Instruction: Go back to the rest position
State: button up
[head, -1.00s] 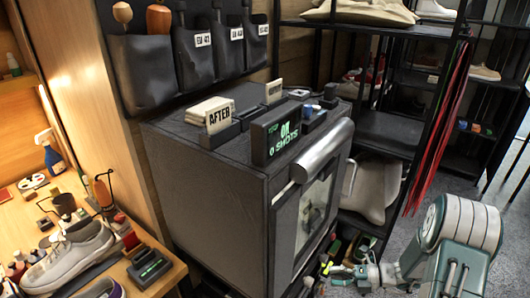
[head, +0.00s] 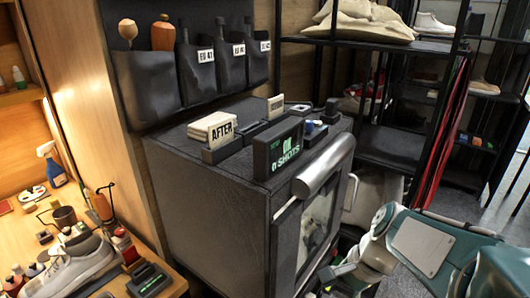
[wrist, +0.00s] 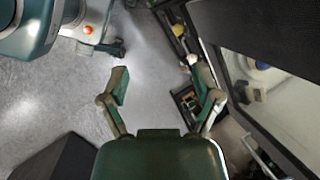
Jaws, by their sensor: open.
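My gripper (wrist: 162,84) is open and empty in the wrist view, its two fingers spread above the grey floor. In the head view my gripper (head: 332,275) is at the lower right, just in front of the dark cabinet's glass door. The door (head: 312,225) has a silver handle bar along its top and looks closed. A pale shape shows dimly behind the glass. The door's window also shows at the right of the wrist view (wrist: 262,75). Nothing is between the fingers.
A wooden bench at left holds a grey sneaker (head: 80,262) and bottles. A black shelf rack (head: 395,150) stands behind.

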jog(key=s+d+r+n+t+h, duration=0.1)
jog(key=s+r+n+t+h, duration=0.3)
jog(key=s+r+n, duration=0.3)
jog(key=n+t, duration=0.1)
jog(key=n, duration=0.4)
jog(key=shift+s+d, duration=0.2)
jog(key=shift+s, duration=0.2)
jog(key=shift+c, duration=0.3)
dwell(1.4)
